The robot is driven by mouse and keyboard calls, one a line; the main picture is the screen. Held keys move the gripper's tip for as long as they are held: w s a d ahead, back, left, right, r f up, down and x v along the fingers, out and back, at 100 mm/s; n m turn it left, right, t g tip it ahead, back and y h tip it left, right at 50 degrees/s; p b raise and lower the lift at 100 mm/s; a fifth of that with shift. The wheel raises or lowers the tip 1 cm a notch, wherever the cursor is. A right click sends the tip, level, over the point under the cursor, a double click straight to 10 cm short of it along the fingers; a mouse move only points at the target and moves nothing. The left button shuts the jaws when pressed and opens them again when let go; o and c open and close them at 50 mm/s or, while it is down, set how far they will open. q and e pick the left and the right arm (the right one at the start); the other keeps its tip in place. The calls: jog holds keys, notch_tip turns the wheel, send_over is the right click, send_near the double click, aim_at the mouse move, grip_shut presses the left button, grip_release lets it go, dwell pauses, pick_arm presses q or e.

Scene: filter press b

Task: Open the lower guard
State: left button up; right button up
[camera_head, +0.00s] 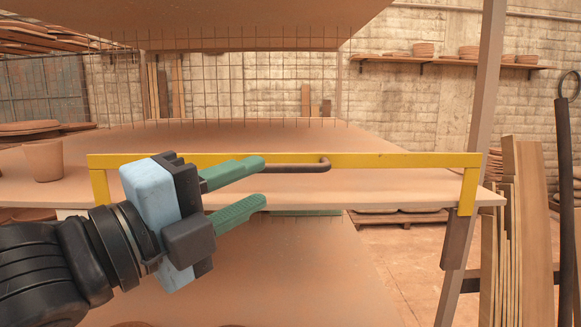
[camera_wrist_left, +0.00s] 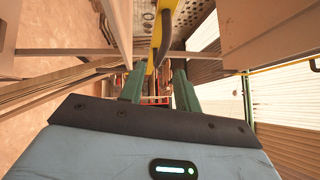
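The yellow guard (camera_head: 400,160) is a long flat bar with a short leg at each end, standing across the front of a shelf. A dark bar handle (camera_head: 300,167) sits on it near the middle. My left gripper (camera_head: 264,181) comes in from the left with its two green fingers apart and nothing between them. Its upper fingertip overlaps the handle's left end in the head view. In the left wrist view the dark handle (camera_wrist_left: 157,38) and the yellow guard (camera_wrist_left: 150,73) lie ahead of the open fingers. I cannot tell whether they touch. My right gripper is out of view.
A brown shelf board (camera_head: 350,190) lies behind the guard, with wire mesh (camera_head: 240,90) at the back. A slanted post (camera_head: 470,200) stands at the right, beside leaning planks (camera_head: 530,220). A clay pot (camera_head: 44,160) stands at the left.

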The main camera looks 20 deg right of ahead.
aim_at(285, 170)
pick_arm(q)
jog(key=x, duration=0.7)
jog(key=shift+d, duration=0.2)
jog(key=shift+c, duration=0.2)
grip_shut()
